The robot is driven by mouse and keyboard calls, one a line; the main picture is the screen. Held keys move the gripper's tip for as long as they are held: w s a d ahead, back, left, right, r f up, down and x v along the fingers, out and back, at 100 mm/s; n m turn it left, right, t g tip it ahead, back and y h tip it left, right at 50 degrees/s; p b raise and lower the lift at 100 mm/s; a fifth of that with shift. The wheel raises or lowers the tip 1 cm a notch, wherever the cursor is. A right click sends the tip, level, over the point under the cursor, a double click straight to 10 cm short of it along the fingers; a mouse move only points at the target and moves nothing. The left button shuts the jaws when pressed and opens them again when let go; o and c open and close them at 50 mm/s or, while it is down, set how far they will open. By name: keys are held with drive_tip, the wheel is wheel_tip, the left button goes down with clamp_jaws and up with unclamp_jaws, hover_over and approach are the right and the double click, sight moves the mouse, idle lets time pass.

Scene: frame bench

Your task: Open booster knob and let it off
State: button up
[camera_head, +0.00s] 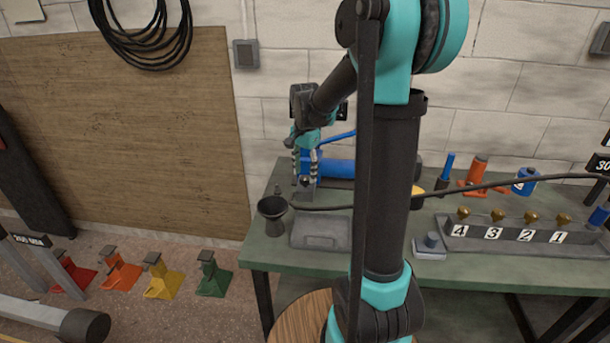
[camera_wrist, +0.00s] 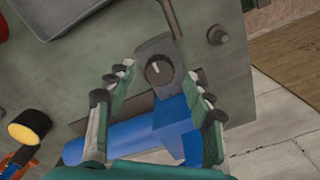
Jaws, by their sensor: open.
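The booster is a blue unit (camera_head: 337,169) lying on the bench, with a grey block at its front end. Its dark round knob (camera_wrist: 159,70) with a pale pointer mark sits in that grey block (camera_wrist: 154,46). The blue body (camera_wrist: 130,138) also shows in the wrist view. My gripper (camera_head: 306,163) is over the front end of the booster. In the wrist view my gripper (camera_wrist: 160,76) is open, with one finger on each side of the knob and a gap on both sides. Nothing is held.
A dark cup (camera_head: 273,215) and a grey tray (camera_head: 320,232) stand in front on the green bench (camera_head: 480,268). A dark hose (camera_head: 450,190) runs from the booster's front to the right. A numbered rack (camera_head: 508,237) with brass pieces is at the right.

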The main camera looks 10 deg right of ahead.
drive_tip(key=shift+f, duration=0.8)
drive_tip(key=shift+c, duration=0.3)
drive_tip(key=c, duration=1.1)
